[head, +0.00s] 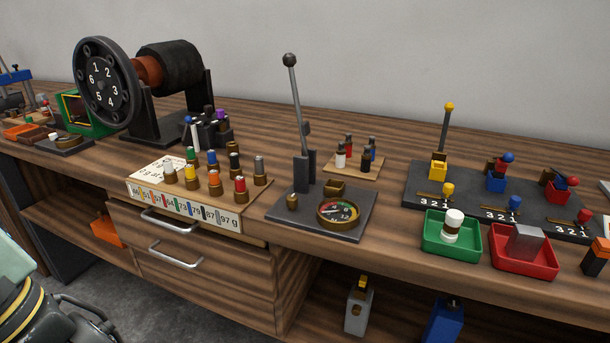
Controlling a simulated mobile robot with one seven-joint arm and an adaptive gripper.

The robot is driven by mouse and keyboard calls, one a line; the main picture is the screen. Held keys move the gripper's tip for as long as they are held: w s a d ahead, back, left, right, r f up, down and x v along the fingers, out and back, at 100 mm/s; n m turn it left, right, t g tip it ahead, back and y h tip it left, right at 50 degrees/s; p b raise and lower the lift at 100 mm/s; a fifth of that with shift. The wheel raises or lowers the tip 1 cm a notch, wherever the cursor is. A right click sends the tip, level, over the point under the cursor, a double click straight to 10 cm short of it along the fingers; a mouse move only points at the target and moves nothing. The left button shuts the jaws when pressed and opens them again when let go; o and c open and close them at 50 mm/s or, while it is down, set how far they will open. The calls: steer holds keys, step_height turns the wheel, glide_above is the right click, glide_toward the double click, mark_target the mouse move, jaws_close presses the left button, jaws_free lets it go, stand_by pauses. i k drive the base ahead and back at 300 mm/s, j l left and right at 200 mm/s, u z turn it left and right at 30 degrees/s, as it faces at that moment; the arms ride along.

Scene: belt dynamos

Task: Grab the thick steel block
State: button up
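A thick grey steel block (524,242) stands tilted in a small red tray (540,268) at the right front of the workbench. Its lower part is hidden by the tray's front wall. Part of my gripper (88,318) shows at the bottom left corner, dark and cut off by the picture edge, in front of the bench drawers. It is far from the block, across the picture. Its fingertips are not clear enough to tell whether it is open or shut.
A dark panel with coloured levers (490,200) lies behind both. An orange and black block (597,256) stands to the right. A tall lever (298,120) rises mid-bench.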

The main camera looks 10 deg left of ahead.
mark_target(524, 242)
steer(key=z, duration=1.35)
steer(key=k+j+z, duration=0.2)
steer(key=j, duration=0.25)
steer(key=k+j+z, duration=0.2)
steer(key=j, duration=0.9)
